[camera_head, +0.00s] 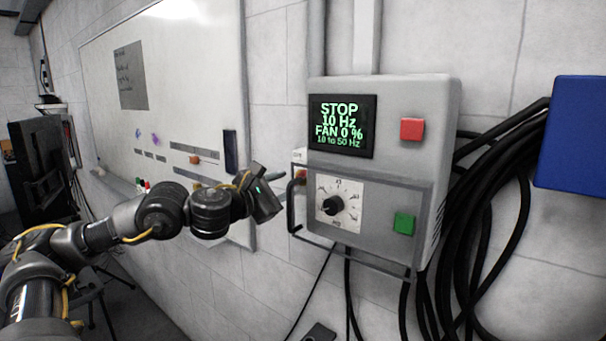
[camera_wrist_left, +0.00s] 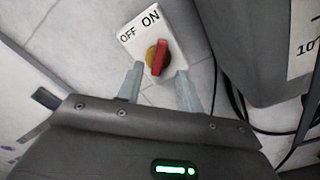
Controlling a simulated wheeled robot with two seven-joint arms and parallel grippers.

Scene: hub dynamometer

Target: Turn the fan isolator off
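The fan isolator is a white plate (camera_wrist_left: 128,38) marked OFF and ON, with a red handle (camera_wrist_left: 161,58) on a yellow round base, in the left wrist view. The handle's upper end points toward the ON side. In the head view the isolator (camera_head: 300,174) is on the wall at the control box's left edge, mostly hidden. My left gripper (camera_head: 272,192) is near it, its fingertips hard to make out there. In the left wrist view my left gripper (camera_wrist_left: 160,82) is open, its fingers apart on either side below the handle, with nothing held. Contact cannot be told.
The grey control box (camera_head: 385,125) stands right of the isolator, with a screen (camera_head: 341,125) reading STOP, 10 Hz, FAN 0 %. It has a dial (camera_head: 333,205), red and green buttons, and a protruding bar (camera_head: 293,205) close to my gripper. Black cables (camera_head: 480,220) hang at right.

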